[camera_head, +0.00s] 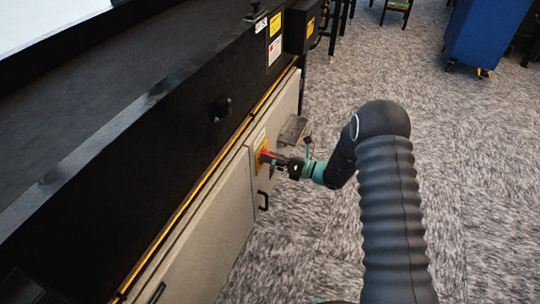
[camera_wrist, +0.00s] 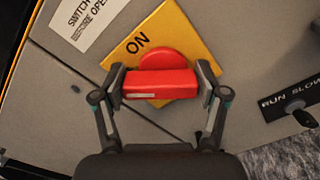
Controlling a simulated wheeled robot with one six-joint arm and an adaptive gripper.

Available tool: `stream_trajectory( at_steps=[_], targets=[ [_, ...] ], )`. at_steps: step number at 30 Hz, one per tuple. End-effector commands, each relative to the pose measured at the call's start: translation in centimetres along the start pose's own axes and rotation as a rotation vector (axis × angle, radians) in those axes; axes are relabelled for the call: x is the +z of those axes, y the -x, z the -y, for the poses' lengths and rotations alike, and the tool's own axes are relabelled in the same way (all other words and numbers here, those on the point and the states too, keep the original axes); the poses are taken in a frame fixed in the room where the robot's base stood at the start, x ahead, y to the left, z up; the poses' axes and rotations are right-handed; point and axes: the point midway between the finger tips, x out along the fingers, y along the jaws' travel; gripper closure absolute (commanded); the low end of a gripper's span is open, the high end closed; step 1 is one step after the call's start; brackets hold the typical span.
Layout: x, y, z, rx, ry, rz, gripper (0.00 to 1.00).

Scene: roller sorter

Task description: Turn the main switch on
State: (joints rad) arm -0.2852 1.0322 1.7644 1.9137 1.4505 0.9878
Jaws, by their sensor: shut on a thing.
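The main switch (camera_wrist: 160,84) is a red rotary knob with a bar handle on a yellow plate (camera_wrist: 172,32) marked "ON" in the wrist view. In the head view the red switch (camera_head: 265,155) sits on the grey cabinet front. My gripper (camera_wrist: 161,84) has its two fingers on either end of the red bar and is shut on it. The bar lies nearly level across the wrist picture. In the head view my gripper (camera_head: 275,160) reaches the switch from the right. The lower part of the yellow plate is partly hidden behind the knob and fingers.
A white label (camera_wrist: 84,20) is left of the plate. A "RUN SLOW" label (camera_wrist: 290,98) with a black lever (camera_wrist: 300,113) is at right. Cabinet handles, including a black one (camera_head: 263,200), stick out below the switch. A blue bin (camera_head: 487,32) stands far off; carpet right of the cabinet is open.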

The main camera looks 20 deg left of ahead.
Motion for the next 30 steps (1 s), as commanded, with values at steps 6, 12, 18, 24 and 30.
stream_trajectory(
  at_steps=[6, 12, 18, 24, 30],
  targets=[
    [0.33, -0.04, -0.04, 0.000, -0.205, 0.001, 0.62],
    [0.36, -0.04, 0.09, 0.000, -0.394, 0.002, 0.62],
    [0.37, -0.04, 0.21, 0.000, -0.575, 0.002, 0.62],
    [0.33, -0.03, 0.33, 0.000, -0.729, 0.002, 0.62],
    [0.32, -0.04, 0.43, 0.000, -0.837, 0.003, 0.62]
  ],
)
